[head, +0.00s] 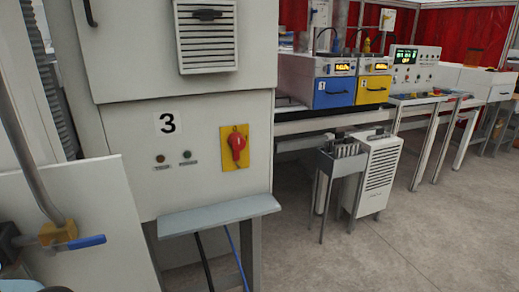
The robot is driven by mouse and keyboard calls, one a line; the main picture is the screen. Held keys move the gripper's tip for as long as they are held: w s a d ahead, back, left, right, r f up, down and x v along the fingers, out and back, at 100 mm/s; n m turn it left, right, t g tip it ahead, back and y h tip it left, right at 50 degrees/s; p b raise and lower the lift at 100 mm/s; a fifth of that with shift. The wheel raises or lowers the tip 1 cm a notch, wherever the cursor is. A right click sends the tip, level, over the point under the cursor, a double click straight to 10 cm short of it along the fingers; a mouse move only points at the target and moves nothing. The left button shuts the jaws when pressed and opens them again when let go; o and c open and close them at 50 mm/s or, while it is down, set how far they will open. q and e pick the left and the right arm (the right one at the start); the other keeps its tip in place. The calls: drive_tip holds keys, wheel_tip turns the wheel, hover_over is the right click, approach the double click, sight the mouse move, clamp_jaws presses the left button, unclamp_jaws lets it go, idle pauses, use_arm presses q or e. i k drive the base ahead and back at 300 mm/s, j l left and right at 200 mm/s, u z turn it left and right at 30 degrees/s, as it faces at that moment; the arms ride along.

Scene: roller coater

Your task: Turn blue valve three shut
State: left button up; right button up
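A valve with a brass body (58,233) and a blue lever handle (86,242) sits at the lower left. A bent grey metal pipe (25,160) runs down to its body. The handle points right and lies nearly level, slanting across the pipe's line. A dark block (8,240) is just left of the brass body, and dark and bluish parts show at the bottom left corner; I cannot tell what they are. No number shows on this valve. No gripper fingers can be made out in the head view.
A pale panel (110,215) stands behind the valve. A grey cabinet marked 3 (205,150) has a red rotary switch (236,146) on a yellow plate. A grey shelf (220,213) juts out below it. Open floor (400,250) lies to the right.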

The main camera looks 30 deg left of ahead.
sight(50, 251)
drive_tip(key=l+u, duration=0.1)
drive_tip(key=u, duration=2.05)
